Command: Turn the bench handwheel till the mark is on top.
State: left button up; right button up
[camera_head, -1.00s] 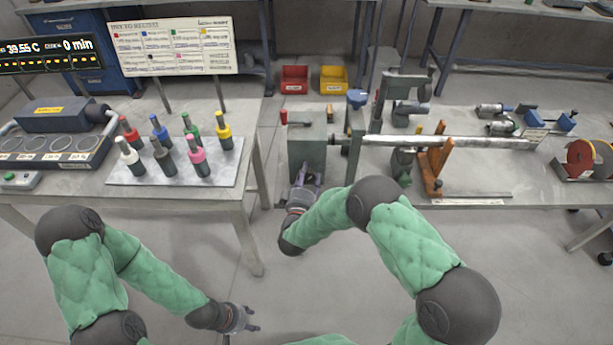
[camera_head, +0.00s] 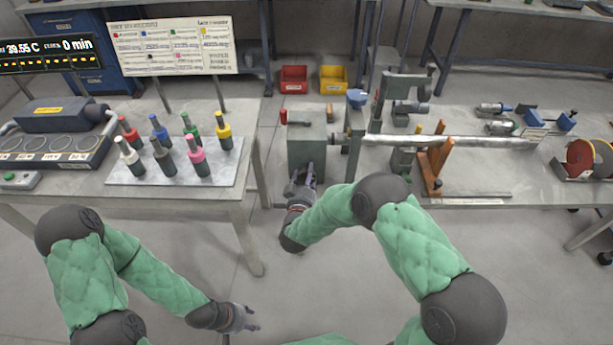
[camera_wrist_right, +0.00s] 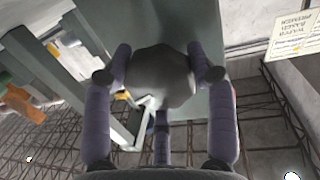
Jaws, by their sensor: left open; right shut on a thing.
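A grey faceted knob-like part (camera_wrist_right: 161,80), which I take to be the handwheel, sits between the fingers of my right gripper (camera_wrist_right: 160,62) in the right wrist view. The fingers are shut on it from both sides. In the head view my right gripper (camera_head: 304,176) is at the lower front of the grey machine housing (camera_head: 306,150), and the wheel is mostly hidden there. I cannot make out a mark on it. My left gripper (camera_head: 250,318) is open and empty, low over the floor, away from the benches.
The housing joins a long metal tube (camera_head: 450,141) above the right bench (camera_head: 480,188), beside an orange bracket (camera_head: 434,165). The left bench (camera_head: 225,195) carries a plate of several coloured-top bottles. Red (camera_head: 293,79) and yellow (camera_head: 333,79) bins stand behind.

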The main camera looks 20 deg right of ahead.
jog(key=shift+r+m+y, duration=0.15)
jog(key=shift+m+y, duration=0.15)
jog(key=shift+m, duration=1.2)
jog(key=shift+w, duration=0.1)
jog(key=o, duration=1.2)
jog(key=v, duration=1.2)
